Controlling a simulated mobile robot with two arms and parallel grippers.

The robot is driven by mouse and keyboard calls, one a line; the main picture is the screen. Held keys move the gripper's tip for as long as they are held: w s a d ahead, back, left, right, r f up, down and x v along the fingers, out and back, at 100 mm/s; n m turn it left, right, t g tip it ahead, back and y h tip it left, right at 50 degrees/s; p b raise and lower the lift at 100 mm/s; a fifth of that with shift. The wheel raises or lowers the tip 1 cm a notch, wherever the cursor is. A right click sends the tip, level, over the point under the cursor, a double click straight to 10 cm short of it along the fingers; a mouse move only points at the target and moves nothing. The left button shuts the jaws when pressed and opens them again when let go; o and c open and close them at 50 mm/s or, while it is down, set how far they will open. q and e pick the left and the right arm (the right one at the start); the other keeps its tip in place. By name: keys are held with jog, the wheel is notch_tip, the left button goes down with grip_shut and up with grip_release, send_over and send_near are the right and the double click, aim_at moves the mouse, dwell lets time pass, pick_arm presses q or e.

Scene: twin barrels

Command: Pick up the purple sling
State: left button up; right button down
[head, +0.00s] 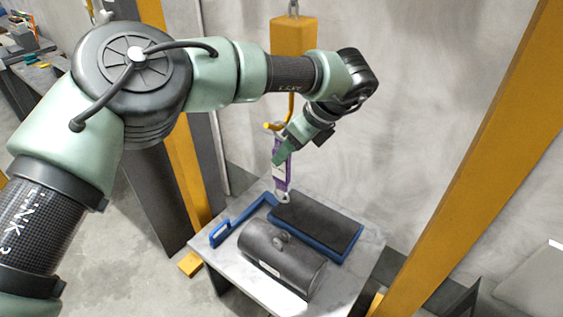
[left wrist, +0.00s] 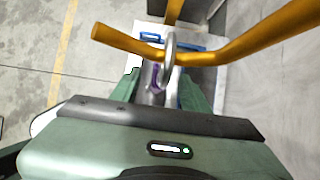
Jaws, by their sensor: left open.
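The purple sling (head: 282,180) hangs upright below the yellow hook (head: 272,126), above the table. It has a pale label, and its lower end is near a metal ring over the tray. My left gripper (head: 279,156) is at the sling's upper part, pointing down. In the left wrist view its green fingers are apart, and a strip of the purple sling (left wrist: 155,78) shows between them. My left gripper (left wrist: 163,88) is open; I cannot tell whether a finger touches the sling. My right gripper is out of view.
A dark barrel (head: 282,262) with a ring on top lies on the pale table (head: 228,258). Yellow bars (left wrist: 255,40) and a metal ring cross close before the wrist camera. A yellow post (head: 470,150) stands right.

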aim_at(281, 166)
pick_arm(q)
jog(key=shift+x, duration=1.25)
grip_shut()
jog(key=shift+r, duration=0.1)
dwell(0.3)
